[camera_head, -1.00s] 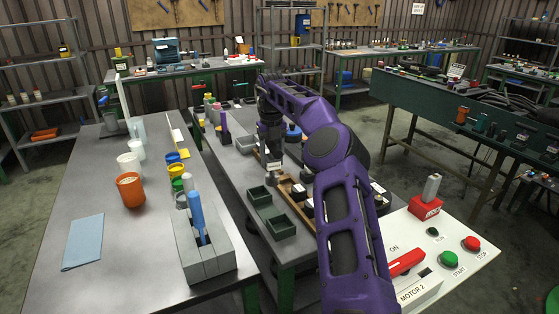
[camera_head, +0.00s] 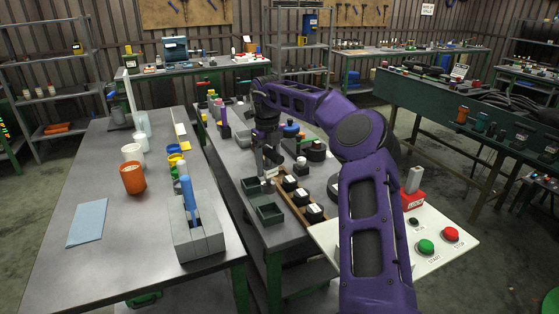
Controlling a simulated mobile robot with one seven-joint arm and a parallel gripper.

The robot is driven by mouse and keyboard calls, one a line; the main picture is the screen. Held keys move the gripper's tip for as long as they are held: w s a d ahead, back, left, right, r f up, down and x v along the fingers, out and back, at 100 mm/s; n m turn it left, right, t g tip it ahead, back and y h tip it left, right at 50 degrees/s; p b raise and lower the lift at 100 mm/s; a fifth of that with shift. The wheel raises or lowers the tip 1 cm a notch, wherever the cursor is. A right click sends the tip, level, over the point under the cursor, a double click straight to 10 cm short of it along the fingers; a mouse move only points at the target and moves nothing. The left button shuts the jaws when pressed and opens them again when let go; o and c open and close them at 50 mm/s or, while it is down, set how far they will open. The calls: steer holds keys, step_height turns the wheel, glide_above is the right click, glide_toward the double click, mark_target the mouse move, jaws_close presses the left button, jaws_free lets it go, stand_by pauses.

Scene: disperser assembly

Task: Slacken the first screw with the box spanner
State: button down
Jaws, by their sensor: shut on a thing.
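My purple arm reaches from the lower right over the middle bench to its far part. My gripper (camera_head: 268,160) points down above the bench, just beside the wooden tray and the green bins. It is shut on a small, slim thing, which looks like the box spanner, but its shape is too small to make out. The screw cannot be made out; the gripper and its surroundings are too small to show whether the tool touches anything.
Two dark green bins (camera_head: 270,213) and a wooden tray (camera_head: 292,205) with dark, white-topped blocks lie on the middle bench. A white control panel (camera_head: 385,262) is at the right. A grey block (camera_head: 198,240) holding a blue-handled tool (camera_head: 187,190) stands on the left bench.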

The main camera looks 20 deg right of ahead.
steer(key=s+a+n, duration=0.4)
steer(key=a+n, duration=0.4)
steer(key=a, duration=0.3)
steer(key=s+a+n, duration=0.5)
steer(key=a+n, duration=0.3)
steer(key=a, duration=0.3)
steer(key=shift+s+r+n, duration=0.15)
steer(key=shift+r+n, duration=0.15)
